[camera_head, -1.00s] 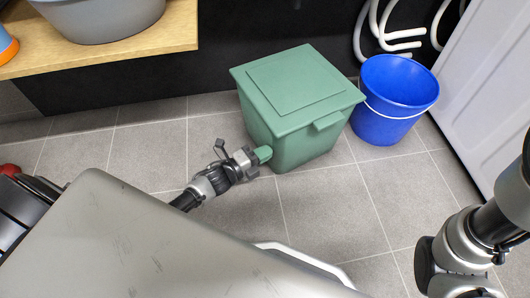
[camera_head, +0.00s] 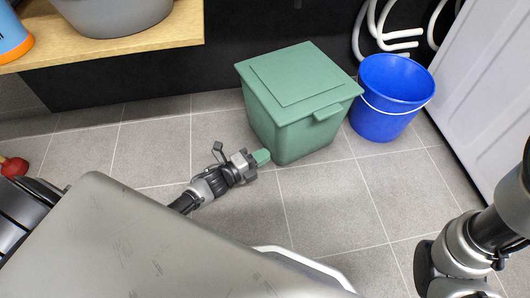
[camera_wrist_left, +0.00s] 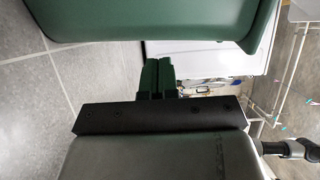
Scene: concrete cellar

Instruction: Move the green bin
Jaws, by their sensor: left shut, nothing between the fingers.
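The green bin (camera_head: 303,130) stands upright on the tiled floor with its lid closed, in the middle of the head view. In the left wrist view the bin (camera_wrist_left: 150,18) fills the top of the picture. My left gripper (camera_head: 262,157) is low at the bin's left side, close to its lower part. Its green-tipped fingers (camera_wrist_left: 157,76) are together with nothing between them; I cannot tell whether they touch the bin. My right arm shows at the lower right of the head view, but its fingertips are not visible.
A blue bucket (camera_head: 389,97) stands just right of the bin. A wooden shelf (camera_head: 150,38) with a grey tub (camera_head: 110,15) is at the upper left. A white appliance (camera_head: 490,90) is on the right. A red plunger (camera_head: 14,167) is at the left. Floor in front is clear.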

